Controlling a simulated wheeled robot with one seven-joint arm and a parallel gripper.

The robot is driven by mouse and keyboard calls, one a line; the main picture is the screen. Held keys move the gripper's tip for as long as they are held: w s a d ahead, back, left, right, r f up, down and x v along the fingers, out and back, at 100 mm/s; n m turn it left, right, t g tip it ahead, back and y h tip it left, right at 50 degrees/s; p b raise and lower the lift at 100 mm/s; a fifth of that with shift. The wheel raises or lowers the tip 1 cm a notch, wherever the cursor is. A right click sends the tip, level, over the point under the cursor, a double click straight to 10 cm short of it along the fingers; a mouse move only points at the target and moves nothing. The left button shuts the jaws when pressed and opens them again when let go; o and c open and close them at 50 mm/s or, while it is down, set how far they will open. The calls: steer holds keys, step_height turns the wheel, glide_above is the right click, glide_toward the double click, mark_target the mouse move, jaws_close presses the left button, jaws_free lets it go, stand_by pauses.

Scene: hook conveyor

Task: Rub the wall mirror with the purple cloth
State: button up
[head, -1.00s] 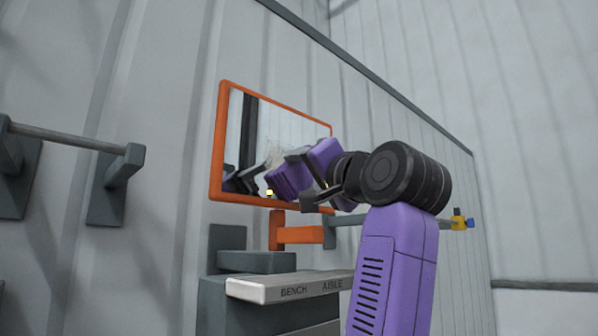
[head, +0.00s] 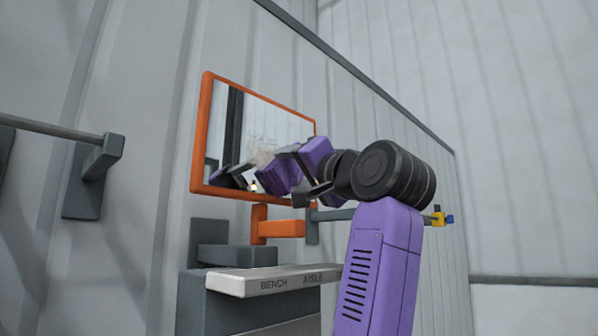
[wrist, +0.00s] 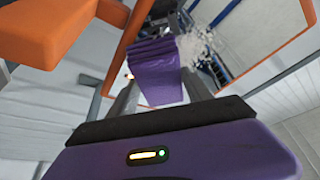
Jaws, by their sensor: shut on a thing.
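The wall mirror (head: 222,112) has an orange frame and hangs on the grey wall, left of centre in the head view. It also shows in the wrist view (wrist: 232,20). A pale, speckled smear (head: 263,150) lies on the glass and shows beside the cloth in the wrist view (wrist: 200,50). My gripper (head: 298,176) is at the mirror's lower right part, shut on the folded purple cloth (wrist: 156,72). In the head view the cloth (head: 282,176) is partly hidden by the gripper and hard to part from its reflection. I cannot tell whether it touches the glass.
Below the mirror are an orange bracket (head: 278,228) and a grey sign ledge (head: 262,281) reading "BENCH AISLE". A grey rail (head: 50,128) juts from the wall at left. A bar with a yellow and blue end (head: 440,218) is at right.

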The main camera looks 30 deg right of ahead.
mark_target(250, 149)
steer(key=shift+s+a, duration=0.2)
steer(key=shift+a, duration=0.3)
steer(key=shift+s+a, duration=0.2)
steer(key=shift+a, duration=0.25)
steer(key=shift+s+a, duration=0.3)
steer(key=shift+a, duration=0.8)
steer(key=shift+s+a, duration=0.35)
steer(key=shift+a, duration=0.75)
steer(key=shift+s+a, duration=0.3)
steer(key=shift+a, duration=0.8)
steer(key=shift+r, duration=1.1)
steer(key=shift+w+d, duration=1.7)
steer(key=shift+d, duration=3.3)
steer(key=shift+s+a+b, duration=0.1)
steer(key=shift+s+a, duration=0.45)
steer(key=shift+a, duration=1.15)
steer(key=shift+s+a+b, duration=0.1)
steer(key=shift+s+a, duration=0.4)
steer(key=shift+a, duration=1.15)
steer(key=shift+s+a+b, duration=0.1)
steer(key=shift+s+a, duration=0.45)
steer(key=shift+a, duration=1.15)
steer(key=shift+s, duration=0.1)
